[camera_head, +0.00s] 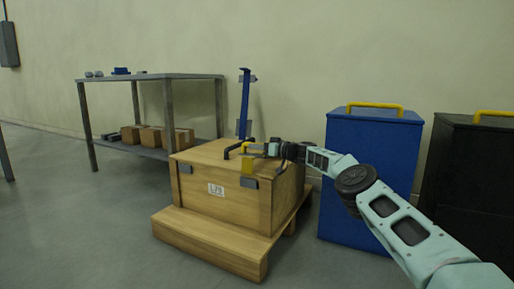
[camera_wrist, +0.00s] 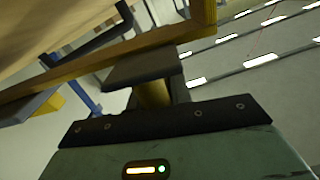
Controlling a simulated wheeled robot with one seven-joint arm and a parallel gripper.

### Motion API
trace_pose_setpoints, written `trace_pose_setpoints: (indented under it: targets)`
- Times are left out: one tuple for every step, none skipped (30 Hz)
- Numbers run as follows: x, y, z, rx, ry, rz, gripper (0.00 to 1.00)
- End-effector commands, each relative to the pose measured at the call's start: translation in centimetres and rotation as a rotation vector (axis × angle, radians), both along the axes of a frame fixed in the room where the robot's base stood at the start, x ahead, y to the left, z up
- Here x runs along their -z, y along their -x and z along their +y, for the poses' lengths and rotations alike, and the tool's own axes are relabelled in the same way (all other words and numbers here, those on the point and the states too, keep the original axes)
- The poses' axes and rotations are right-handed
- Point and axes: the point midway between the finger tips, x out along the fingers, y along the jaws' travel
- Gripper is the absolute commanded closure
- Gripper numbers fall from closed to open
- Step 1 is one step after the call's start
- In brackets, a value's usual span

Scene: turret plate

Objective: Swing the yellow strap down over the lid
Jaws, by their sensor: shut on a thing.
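The wooden crate (camera_head: 225,205) has its lid (camera_head: 205,155) on top. The blue strap (camera_head: 244,105) stands upright at the crate's back edge; part of it shows in the wrist view (camera_wrist: 82,97). Yellow strap parts show at the front right of the lid, and a yellow end (camera_head: 248,165) sits at the front edge above a grey catch (camera_head: 249,182). My gripper (camera_head: 272,149) is low over the lid's right side, shut on a yellow piece of the strap (camera_wrist: 152,94). Its dark finger (camera_wrist: 143,68) hides part of that piece. I cannot tell whether the strap touches the lid.
A dark handle (camera_head: 232,150) stands on the lid. The crate rests on a wooden pallet (camera_head: 205,240). A blue bin (camera_head: 362,150) and a black bin (camera_head: 475,165) stand to the right. A grey shelf (camera_head: 155,76) with boxes is behind left. The left floor is clear.

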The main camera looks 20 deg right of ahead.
Motion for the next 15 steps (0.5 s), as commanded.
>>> trace_pose_setpoints:
  targets:
    - [-0.04,-0.04,-0.30,0.007,-0.004,0.001,1.00]
    - [-0.04,-0.04,-0.30,0.007,-0.004,0.001,1.00]
    - [-0.05,-0.05,-0.29,0.007,-0.004,0.001,0.74]
    - [-0.05,-0.04,-0.28,0.006,-0.004,0.001,0.66]
    - [-0.06,-0.04,-0.26,0.006,-0.003,0.000,0.59]
    - [-0.05,-0.03,-0.22,0.005,-0.004,0.000,0.59]
    - [-0.05,-0.03,-0.20,0.005,-0.004,0.000,0.59]
    - [-0.05,-0.03,-0.17,0.004,-0.003,0.001,0.59]
    - [-0.06,-0.03,-0.15,0.004,-0.002,0.000,0.59]
    - [-0.06,-0.03,-0.13,0.004,-0.002,0.000,0.59]
    - [-0.05,-0.03,-0.12,0.003,-0.002,0.000,0.59]
    - [-0.05,-0.02,-0.10,0.003,-0.002,0.000,0.59]
    - [-0.06,-0.02,-0.10,0.003,-0.002,0.000,0.59]
    - [-0.06,0.00,-0.12,0.003,-0.002,0.000,0.59]
    - [-0.07,0.03,-0.17,0.003,-0.002,0.000,0.59]
